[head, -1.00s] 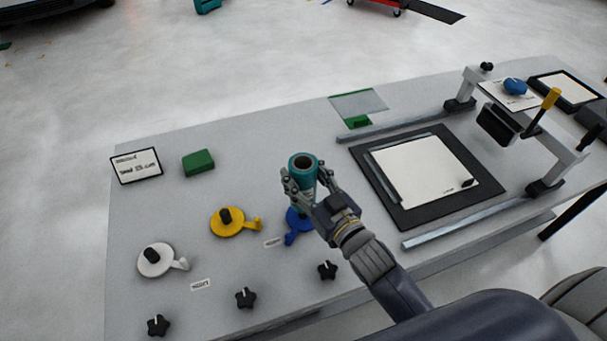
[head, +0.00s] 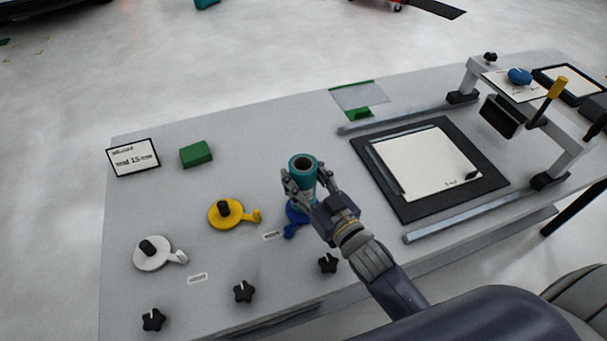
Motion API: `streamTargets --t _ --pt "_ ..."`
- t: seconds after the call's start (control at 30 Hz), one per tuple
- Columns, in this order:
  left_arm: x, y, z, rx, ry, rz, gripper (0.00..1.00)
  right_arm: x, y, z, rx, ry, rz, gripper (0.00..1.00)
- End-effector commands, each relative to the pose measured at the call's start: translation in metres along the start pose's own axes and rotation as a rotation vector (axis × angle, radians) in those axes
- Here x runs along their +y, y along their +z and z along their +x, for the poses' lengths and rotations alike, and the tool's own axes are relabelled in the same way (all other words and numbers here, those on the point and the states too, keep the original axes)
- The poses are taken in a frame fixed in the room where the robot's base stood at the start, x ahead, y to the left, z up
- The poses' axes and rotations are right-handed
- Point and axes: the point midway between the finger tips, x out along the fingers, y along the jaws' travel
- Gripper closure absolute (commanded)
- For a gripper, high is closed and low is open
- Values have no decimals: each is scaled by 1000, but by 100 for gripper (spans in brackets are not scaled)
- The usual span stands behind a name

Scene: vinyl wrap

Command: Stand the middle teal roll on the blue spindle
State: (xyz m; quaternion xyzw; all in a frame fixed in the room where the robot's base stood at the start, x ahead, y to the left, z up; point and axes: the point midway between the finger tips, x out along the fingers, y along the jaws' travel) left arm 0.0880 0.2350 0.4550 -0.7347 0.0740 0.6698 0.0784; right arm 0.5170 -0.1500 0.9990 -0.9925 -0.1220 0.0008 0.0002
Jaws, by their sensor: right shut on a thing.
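The teal roll (head: 303,168) is upright with its open end facing up, in the middle of the head view. My right gripper (head: 302,187) is shut around it. The blue spindle (head: 293,219) shows just below the roll, partly hidden by the gripper and the roll. The roll is over or on the blue spindle; its lower end is hidden, so I cannot tell whether it rests on the base. My left gripper does not show.
A yellow spindle (head: 228,213) and a white spindle (head: 154,252) stand to the left. Several black star knobs (head: 244,291) line the front edge. A green block (head: 196,154) and a sign (head: 134,158) lie behind. A black-framed mat (head: 430,168) is at right.

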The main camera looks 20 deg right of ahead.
Motion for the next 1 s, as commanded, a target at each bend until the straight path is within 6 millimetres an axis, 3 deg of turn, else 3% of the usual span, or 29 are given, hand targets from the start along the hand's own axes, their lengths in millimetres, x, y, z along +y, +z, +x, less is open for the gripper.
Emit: streamTargets --t 0.3,0.8,0.83,0.9,1.0 --pt "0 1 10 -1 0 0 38 0 13 0 2 0 0 82" --pt "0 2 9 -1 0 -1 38 0 13 0 2 0 0 82" --pt "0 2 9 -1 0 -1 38 0 13 0 2 0 0 43" --pt "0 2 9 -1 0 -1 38 0 13 0 2 0 0 27" --pt "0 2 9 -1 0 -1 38 0 13 0 1 0 0 26"
